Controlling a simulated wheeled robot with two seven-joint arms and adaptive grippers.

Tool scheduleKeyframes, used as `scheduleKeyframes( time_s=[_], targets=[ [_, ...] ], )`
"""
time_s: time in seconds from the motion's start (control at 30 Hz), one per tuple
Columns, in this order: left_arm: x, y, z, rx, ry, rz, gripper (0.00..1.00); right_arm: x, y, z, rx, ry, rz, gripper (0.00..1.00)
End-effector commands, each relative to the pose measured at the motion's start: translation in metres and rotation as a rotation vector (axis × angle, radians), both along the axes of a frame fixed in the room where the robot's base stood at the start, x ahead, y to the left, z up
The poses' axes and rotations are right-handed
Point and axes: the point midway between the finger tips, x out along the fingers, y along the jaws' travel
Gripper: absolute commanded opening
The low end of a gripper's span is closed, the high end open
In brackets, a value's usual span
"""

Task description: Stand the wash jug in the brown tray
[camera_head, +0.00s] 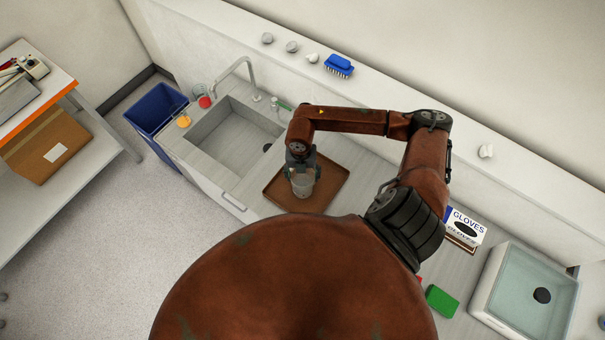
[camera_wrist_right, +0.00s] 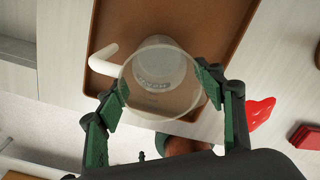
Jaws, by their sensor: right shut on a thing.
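The wash jug (camera_head: 302,189) is a clear, pale vessel in the middle of the head view. It looks upright, over the brown tray (camera_head: 331,183). My right gripper (camera_head: 302,171) points down and is shut on it. In the right wrist view, the green-padded fingers of the gripper (camera_wrist_right: 164,88) hold the jug (camera_wrist_right: 160,72) at opposite sides of its rim. Its white handle sticks out to the left. The brown tray (camera_wrist_right: 106,35) lies beneath it. I cannot tell whether the jug's base touches the tray floor. My left gripper is not in view.
The sink (camera_head: 230,140) with its tap is left of the tray. A blue brush (camera_head: 339,65) lies on the back ledge. A glove box (camera_head: 463,227), green sponge (camera_head: 441,301) and pale basin (camera_head: 522,290) are to the right. A blue bin (camera_head: 157,112) stands left of the counter.

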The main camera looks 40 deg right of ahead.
Motion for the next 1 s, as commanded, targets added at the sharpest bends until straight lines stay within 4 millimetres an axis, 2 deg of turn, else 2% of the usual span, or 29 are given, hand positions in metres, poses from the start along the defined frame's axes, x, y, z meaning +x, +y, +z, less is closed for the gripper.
scheduleKeyframes(
  time_s=[0.27, 0.3, 0.53, 0.83, 0.9, 1.0],
  targets=[
    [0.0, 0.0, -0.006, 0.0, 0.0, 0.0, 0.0, 0.0, 0.0, -0.005, 0.001, -0.001, 0.0, 0.06],
    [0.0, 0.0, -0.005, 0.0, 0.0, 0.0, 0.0, 0.0, 0.0, -0.004, 0.001, 0.001, 0.0, 0.65],
    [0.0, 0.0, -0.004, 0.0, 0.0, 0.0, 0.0, 0.0, 0.0, -0.003, 0.001, 0.001, 0.0, 0.8],
    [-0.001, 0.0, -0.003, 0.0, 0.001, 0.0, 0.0, 0.0, 0.0, -0.002, 0.001, 0.001, 0.0, 0.8],
    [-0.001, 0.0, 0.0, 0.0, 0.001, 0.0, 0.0, 0.0, 0.0, 0.002, 0.0, 0.0, 0.0, 0.8],
    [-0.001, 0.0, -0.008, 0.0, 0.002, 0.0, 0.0, 0.001, 0.0, 0.013, -0.001, -0.002, 0.0, 0.8]
  ],
)
